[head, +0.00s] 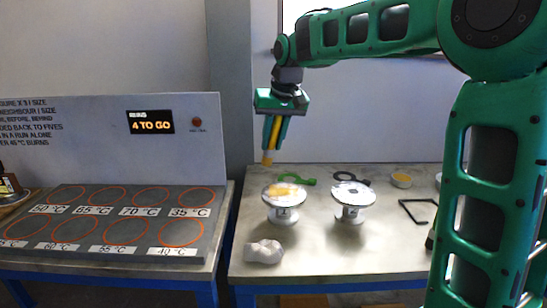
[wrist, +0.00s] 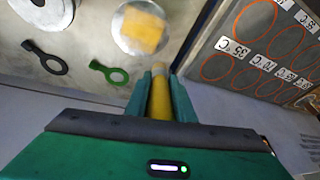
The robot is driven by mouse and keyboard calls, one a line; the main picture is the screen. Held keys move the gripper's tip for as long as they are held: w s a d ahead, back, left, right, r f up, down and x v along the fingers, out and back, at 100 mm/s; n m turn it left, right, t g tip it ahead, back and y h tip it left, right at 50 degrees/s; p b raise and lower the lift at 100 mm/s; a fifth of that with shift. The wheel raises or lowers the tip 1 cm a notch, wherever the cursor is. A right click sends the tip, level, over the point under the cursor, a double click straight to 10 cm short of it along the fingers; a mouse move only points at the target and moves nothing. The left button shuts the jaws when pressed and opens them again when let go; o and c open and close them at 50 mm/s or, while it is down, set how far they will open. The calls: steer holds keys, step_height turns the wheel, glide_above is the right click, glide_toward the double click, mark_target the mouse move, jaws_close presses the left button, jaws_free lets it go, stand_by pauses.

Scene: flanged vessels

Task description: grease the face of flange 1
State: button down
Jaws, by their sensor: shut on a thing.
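The brush also shows in the wrist view (wrist: 160,98). It is held above the back left of the table, apart from the flanges. The left flanged vessel (head: 284,214) has a small label that looks like a 1. Its round upper face (wrist: 133,14) bears a yellow grease patch (wrist: 145,33), with bare metal around it. A small dish of yellow grease (head: 401,179) stands farther right.
A green ring-ended tool (head: 298,180) and a black one (head: 350,178) lie behind the vessels. A black bent key (head: 415,211) lies right. A board with red circles (head: 110,225) stands left, across a gap.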

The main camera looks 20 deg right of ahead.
stand_by(0.4)
steer(key=s+a+r, duration=0.1)
steer(key=s+r, duration=0.3)
steer(key=shift+a+f, duration=0.15)
steer(key=shift+f, duration=2.2)
